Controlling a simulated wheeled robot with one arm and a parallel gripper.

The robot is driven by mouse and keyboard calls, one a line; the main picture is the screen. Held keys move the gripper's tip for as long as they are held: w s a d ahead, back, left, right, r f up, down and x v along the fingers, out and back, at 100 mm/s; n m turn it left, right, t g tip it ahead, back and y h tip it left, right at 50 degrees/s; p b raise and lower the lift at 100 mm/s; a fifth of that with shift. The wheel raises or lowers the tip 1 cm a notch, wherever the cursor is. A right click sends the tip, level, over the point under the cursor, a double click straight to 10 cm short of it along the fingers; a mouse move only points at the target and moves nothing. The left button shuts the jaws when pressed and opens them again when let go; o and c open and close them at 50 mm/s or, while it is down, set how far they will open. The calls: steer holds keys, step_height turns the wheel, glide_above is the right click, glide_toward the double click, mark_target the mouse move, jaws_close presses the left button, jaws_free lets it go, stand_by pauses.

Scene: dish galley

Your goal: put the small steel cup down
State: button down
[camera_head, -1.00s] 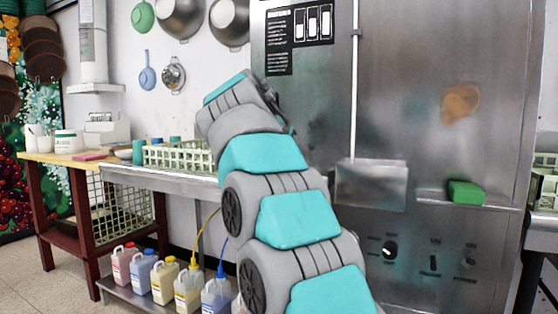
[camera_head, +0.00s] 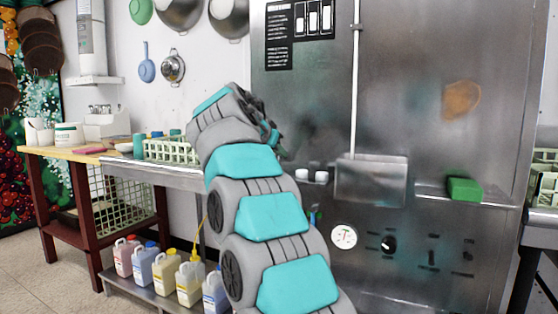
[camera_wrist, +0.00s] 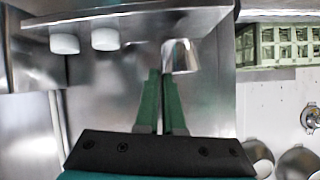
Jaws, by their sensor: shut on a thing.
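The small steel cup (camera_wrist: 181,55) is at the tips of my gripper (camera_wrist: 162,74) in the wrist view, which looks upside down. The green fingers are close together, shut on the cup. The cup overlaps the edge of a narrow steel ledge (camera_wrist: 140,22); I cannot tell whether it touches the ledge. In the head view my arm hides the cup and most of the gripper, beside the steel machine front. The ledge (camera_head: 425,196) continues to the right there.
Two small white objects (camera_head: 301,174) (camera_head: 321,176) stand on the ledge, left of a steel box (camera_head: 371,181). A green sponge (camera_head: 464,190) lies further right. A pale green rack (camera_head: 172,152) is on the left counter. Bare ledge shows between box and sponge.

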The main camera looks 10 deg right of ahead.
steer(key=shift+f, duration=1)
steer(key=c, duration=1)
jaws_free()
steer(key=shift+r, duration=0.1)
steer(key=b+v, duration=0.1)
steer(key=v, duration=1.1)
